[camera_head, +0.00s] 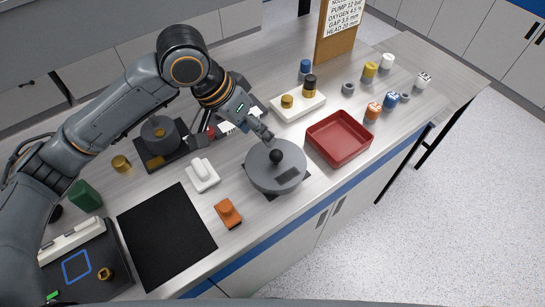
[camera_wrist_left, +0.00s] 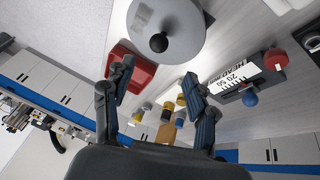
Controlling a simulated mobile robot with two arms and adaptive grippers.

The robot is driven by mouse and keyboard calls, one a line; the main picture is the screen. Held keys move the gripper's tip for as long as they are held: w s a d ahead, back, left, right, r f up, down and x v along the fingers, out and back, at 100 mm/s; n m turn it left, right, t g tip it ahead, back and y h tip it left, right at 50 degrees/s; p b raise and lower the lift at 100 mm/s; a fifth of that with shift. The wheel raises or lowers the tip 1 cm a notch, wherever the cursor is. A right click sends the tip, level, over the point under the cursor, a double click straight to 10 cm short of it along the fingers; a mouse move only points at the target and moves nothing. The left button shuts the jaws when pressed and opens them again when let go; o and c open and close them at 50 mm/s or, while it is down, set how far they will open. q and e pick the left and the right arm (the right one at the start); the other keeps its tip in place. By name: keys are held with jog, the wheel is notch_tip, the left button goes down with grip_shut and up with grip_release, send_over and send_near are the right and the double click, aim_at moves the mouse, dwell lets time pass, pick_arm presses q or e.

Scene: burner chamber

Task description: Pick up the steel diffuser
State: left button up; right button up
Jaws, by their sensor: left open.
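No piece is plainly marked as the steel diffuser. Two small grey pieces, a grey ring-like piece (camera_head: 348,88) behind the red tray and another grey piece (camera_head: 405,97) by the blue cap, could be it; I cannot tell which. The lid (camera_wrist_left: 185,22) shows at the top there. My right gripper is not in view.
A red tray (camera_head: 312,145) lies right of the lid. A white block (camera_head: 310,105) holds brass and black pieces. Several coloured capped pieces stand at the back right. A dark-based device (camera_head: 160,135), a white switch (camera_head: 202,175), an orange block (camera_head: 228,212) and a black mat (camera_head: 165,240) are leftward.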

aim_at(274, 152)
pick_arm(q)
jog(key=x, duration=0.4)
jog(key=shift+d+f, duration=0.1)
jog(key=shift+d, duration=0.1)
jog(key=shift+w+f, duration=0.1)
jog(key=shift+f, duration=0.4)
jog(key=p+x, duration=0.1)
jog(key=x, duration=0.3)
jog(key=shift+s+d+f+p, duration=0.15)
jog(key=shift+s+d+p, duration=0.05)
jog(key=shift+p, duration=0.15)
jog(key=shift+f, duration=0.2)
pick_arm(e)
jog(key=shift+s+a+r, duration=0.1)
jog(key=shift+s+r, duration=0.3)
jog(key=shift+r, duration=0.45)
pick_arm(q)
jog(key=shift+c, duration=1)
grip_shut()
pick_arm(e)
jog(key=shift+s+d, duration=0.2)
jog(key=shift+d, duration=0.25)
